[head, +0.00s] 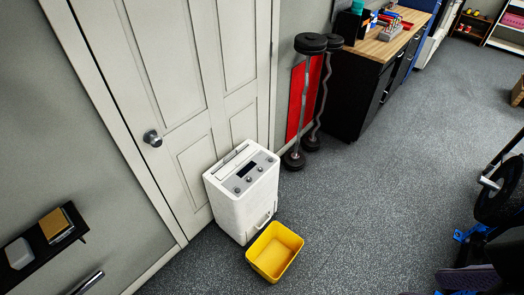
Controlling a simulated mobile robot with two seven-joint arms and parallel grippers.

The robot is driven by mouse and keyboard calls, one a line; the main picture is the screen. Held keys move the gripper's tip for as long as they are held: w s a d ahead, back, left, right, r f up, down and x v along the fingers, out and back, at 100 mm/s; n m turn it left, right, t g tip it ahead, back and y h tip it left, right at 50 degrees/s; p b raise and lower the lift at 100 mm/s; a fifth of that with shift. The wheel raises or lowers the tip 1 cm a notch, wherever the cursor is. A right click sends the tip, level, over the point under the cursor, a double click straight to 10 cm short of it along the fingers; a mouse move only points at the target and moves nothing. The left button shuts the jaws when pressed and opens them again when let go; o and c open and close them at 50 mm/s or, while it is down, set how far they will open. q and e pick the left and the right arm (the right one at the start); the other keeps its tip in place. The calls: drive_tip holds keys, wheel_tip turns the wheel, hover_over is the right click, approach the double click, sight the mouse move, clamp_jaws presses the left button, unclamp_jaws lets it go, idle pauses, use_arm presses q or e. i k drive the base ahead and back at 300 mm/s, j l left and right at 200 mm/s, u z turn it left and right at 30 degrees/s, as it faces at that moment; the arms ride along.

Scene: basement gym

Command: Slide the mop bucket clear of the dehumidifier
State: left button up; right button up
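The yellow mop bucket (291,262) stands upright on the grey floor and looks empty. It is right in front of the white dehumidifier (238,207), close to its lower front side. I cannot tell whether the two touch. The dehumidifier stands upright against the white door, with a dark display and knobs on its sloped top. Neither of my grippers shows in the head view.
A white door (178,85) is behind the dehumidifier. Curl bars with black weights (311,43) lean near a red panel and a wooden-topped cabinet (387,43). Gym equipment (500,195) stands at right. A black shelf (40,250) is at left. Open carpet (380,210) lies right of the bucket.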

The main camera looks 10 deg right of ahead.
sight(274, 251)
drive_tip(key=k+j+z, duration=0.75)
drive_tip(key=k+l, duration=0.05)
drive_tip(key=l, duration=0.05)
